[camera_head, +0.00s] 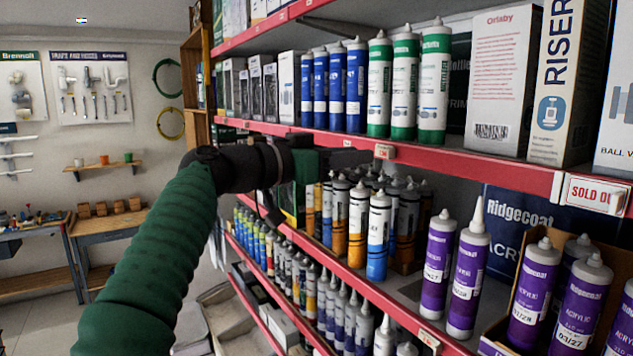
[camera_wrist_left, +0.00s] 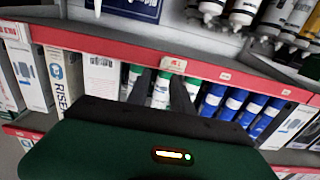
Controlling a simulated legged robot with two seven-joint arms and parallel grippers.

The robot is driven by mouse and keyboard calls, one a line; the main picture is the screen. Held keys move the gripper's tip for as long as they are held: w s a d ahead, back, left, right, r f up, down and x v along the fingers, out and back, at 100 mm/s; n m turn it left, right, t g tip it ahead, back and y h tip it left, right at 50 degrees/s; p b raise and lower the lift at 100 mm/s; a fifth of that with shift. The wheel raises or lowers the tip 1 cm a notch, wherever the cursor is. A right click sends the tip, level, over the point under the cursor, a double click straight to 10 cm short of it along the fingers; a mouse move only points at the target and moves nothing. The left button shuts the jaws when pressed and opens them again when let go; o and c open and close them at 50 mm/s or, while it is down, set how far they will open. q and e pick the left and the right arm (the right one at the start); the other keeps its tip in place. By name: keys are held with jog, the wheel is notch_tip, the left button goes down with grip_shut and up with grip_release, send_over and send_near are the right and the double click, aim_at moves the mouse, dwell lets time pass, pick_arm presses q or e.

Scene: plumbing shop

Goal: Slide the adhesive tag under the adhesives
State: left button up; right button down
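A small pale tag (camera_head: 384,152) sits on the red front rail of the upper shelf, below the white-and-green adhesive tubes (camera_head: 405,85). It also shows in the left wrist view (camera_wrist_left: 173,63). My left gripper (camera_head: 362,157) reaches along the rail, its tips just left of the tag in the head view. In the wrist view its two dark fingers (camera_wrist_left: 162,76) stand apart with nothing held between them, pointing at the rail near the tag. Whether a finger touches the tag I cannot tell. My right gripper is not in view.
Blue tubes (camera_head: 337,88) and boxes (camera_head: 502,80) share the upper shelf. Purple tubes (camera_head: 467,270) and orange and blue tubes (camera_head: 358,222) stand on the shelf below. A "SOLD OUT" sign (camera_head: 592,196) is on the rail at the right. A workbench (camera_head: 110,228) stands at the left.

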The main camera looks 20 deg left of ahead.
pick_arm(q)
jog(key=b+v, duration=0.3)
jog(key=v, duration=0.6)
jog(key=shift+s+a, duration=0.15)
jog(key=w+a+f+n+g+y+b, duration=0.1)
jog(key=w+f+n+y, duration=0.15)
jog(key=f, duration=0.75)
jog(key=w+f+n+g+y+b, duration=0.1)
jog(key=w+f+n+y, duration=0.2)
jog(key=f, duration=0.7)
notch_tip(320, 180, down, 21)
jog(key=s+d+n+g+y+b, duration=0.1)
jog(key=s+n+g+b, duration=0.1)
jog(key=n+g, duration=0.15)
jog(key=s+d+f+m+g+y+b, duration=0.1)
jog(key=s+d+f+g+y+b, duration=0.1)
jog(key=s+f, duration=1)
jog(key=s+d+f+g+y+b, duration=0.1)
jog(key=s+f+g, duration=0.3)
jog(key=s+f, duration=0.8)
notch_tip(320, 180, down, 8)
jog(key=shift+s+d+f+m+y+b, duration=0.1)
jog(key=shift+s+d+m+y+b, duration=0.05)
jog(key=shift+d+m+y+b, duration=0.35)
